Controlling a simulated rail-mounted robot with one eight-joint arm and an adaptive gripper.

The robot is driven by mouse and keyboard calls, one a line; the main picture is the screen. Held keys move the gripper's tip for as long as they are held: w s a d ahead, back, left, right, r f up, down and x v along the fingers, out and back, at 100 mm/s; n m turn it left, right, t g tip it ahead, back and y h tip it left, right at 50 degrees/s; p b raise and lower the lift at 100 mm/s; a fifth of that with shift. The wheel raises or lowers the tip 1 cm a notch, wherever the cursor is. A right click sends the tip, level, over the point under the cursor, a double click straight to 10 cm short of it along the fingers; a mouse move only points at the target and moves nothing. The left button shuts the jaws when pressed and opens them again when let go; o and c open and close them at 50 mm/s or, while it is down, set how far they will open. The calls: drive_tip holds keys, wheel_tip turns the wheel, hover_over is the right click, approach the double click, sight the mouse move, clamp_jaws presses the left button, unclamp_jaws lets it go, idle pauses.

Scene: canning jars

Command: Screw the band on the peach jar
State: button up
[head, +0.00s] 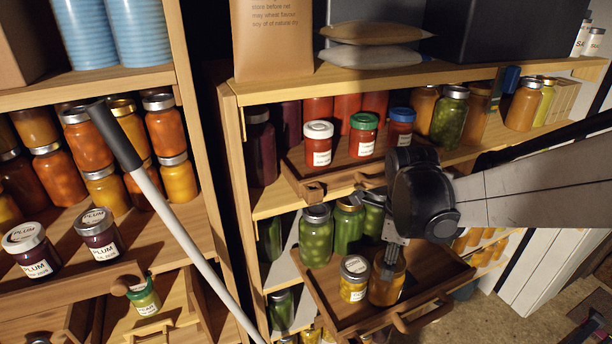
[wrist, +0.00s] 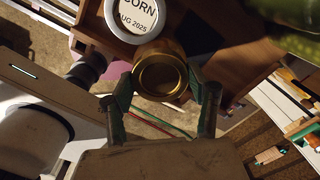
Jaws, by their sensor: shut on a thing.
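My gripper (head: 391,262) points down over the pull-out wooden tray, its fingers at the top of an amber-orange jar (head: 386,290), likely the peach jar; no label on it is readable. In the wrist view, my gripper (wrist: 167,92) has a fingertip on each side of a round gold band (wrist: 160,76) and is shut on it. The band looks level with the jar's mouth, but I cannot tell how it sits on the threads. Much of the jar's top is hidden by the fingers in the head view.
A corn jar (head: 354,279) stands close to the left of the amber jar; its lid (wrist: 134,15) shows in the wrist view. Green jars (head: 316,236) stand behind. The tray (head: 330,307) has bare room at front left. A shelf with lidded jars (head: 318,143) is above.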

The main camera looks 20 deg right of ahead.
drive_tip(key=m, duration=0.2)
drive_tip(key=shift+m, duration=0.3)
drive_tip(key=o, duration=1.4)
drive_tip(key=shift+r, duration=0.1)
wheel_tip(320, 180, up, 12)
drive_tip(key=s+a+f+n+t, duration=0.1)
drive_tip(key=a+n, duration=0.4)
drive_tip(key=n, duration=0.7)
drive_tip(key=s+a+f+n+t, duration=0.2)
drive_tip(key=s+a+n+t, duration=0.1)
drive_tip(key=n, duration=0.9)
drive_tip(key=a+t+b, duration=0.1)
drive_tip(key=a, duration=0.1)
drive_tip(key=shift+s+a+t, duration=0.25)
drive_tip(key=shift+a+t, duration=0.05)
drive_tip(key=shift+t, duration=0.1)
drive_tip(key=shift+o, duration=0.2)
drive_tip(key=n, duration=0.1)
drive_tip(key=a+n, duration=0.1)
drive_tip(key=n, duration=0.1)
drive_tip(key=n+t, duration=0.1)
drive_tip(key=shift+s+a+f, duration=0.15)
drive_tip(key=shift+s+f, duration=0.1)
drive_tip(key=shift+f, duration=0.05)
